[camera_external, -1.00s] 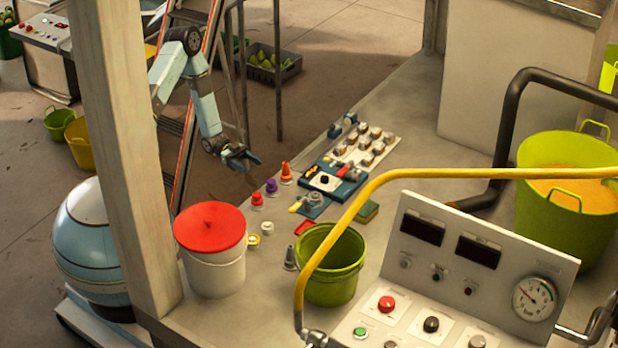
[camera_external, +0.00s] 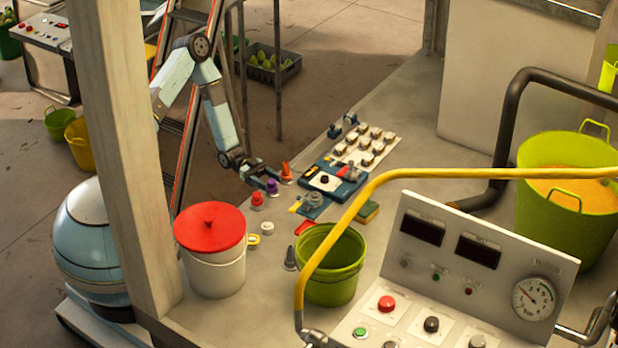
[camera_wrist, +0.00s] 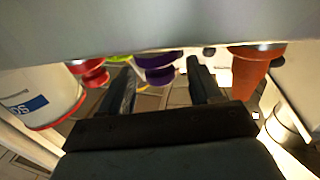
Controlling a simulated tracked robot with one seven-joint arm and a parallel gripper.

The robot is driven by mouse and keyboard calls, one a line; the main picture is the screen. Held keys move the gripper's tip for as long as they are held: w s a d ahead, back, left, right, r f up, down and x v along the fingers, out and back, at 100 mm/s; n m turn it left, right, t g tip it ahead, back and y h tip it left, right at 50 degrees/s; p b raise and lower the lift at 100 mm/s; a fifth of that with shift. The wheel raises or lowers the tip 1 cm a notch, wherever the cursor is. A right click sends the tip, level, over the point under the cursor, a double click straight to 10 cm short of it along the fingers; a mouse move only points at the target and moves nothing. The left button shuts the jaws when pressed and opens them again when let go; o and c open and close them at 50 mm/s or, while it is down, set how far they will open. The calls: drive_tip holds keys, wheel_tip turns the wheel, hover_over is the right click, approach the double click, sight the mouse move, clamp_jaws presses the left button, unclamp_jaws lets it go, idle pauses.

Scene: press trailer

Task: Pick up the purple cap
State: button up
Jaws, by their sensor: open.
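The purple cap (camera_external: 272,186) stands on the bench between a red cap and an orange cone-shaped piece. My gripper (camera_external: 269,177) is low at the bench edge, just behind the purple cap in the external view. In the wrist view the purple cap (camera_wrist: 157,68) shows ahead, between the two dark fingers of my gripper (camera_wrist: 162,80). The fingers are apart with nothing held. The top of the cap is cut off by a grey body at the top of the wrist view. I cannot tell whether the fingers touch the cap.
The red cap (camera_external: 257,199) and the orange cone (camera_external: 286,171) stand close on either side. A white bucket with a red lid (camera_external: 210,228), a green bucket (camera_external: 330,285) and a blue fixture (camera_external: 335,185) are nearby on the bench.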

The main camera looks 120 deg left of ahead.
drive_tip(key=shift+w+d, duration=0.2)
drive_tip(key=shift+w, duration=0.8)
clamp_jaws()
